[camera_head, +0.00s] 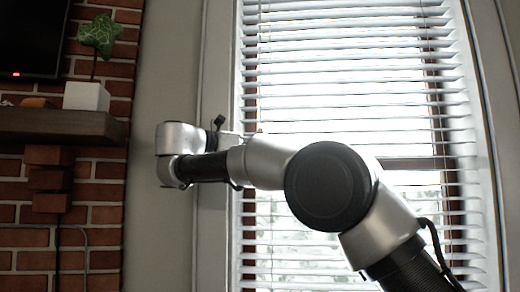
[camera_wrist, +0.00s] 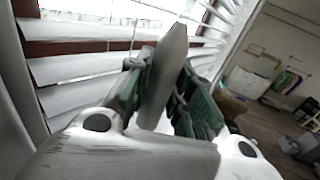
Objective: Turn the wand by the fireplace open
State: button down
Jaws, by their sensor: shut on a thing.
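The blinds (camera_head: 350,90) cover the window, their slats tilted with bright light showing through the gaps. They also show at the upper left of the wrist view (camera_wrist: 75,72). The wand (camera_wrist: 165,75) is a grey, flat-looking bar standing between the green-sided fingers of my gripper (camera_wrist: 160,95) in the wrist view. My gripper is shut on it, close in front of the slats. In the head view my arm hides the gripper's fingers and the wand.
A brick fireplace wall (camera_head: 35,210) with a dark mantel (camera_head: 60,125) stands at the left. A plant in a white pot (camera_head: 86,97) sits on the mantel. The wrist view shows open wooden floor (camera_wrist: 255,115) and a white cabinet (camera_wrist: 247,83) at the right.

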jog(key=shift+r+m+g+h, duration=0.1)
jog(key=shift+m+g+h, duration=0.2)
jog(key=shift+g, duration=0.1)
jog(key=c, duration=1.2)
grip_release()
jog(key=shift+c, duration=0.2)
jog(key=shift+t, duration=0.4)
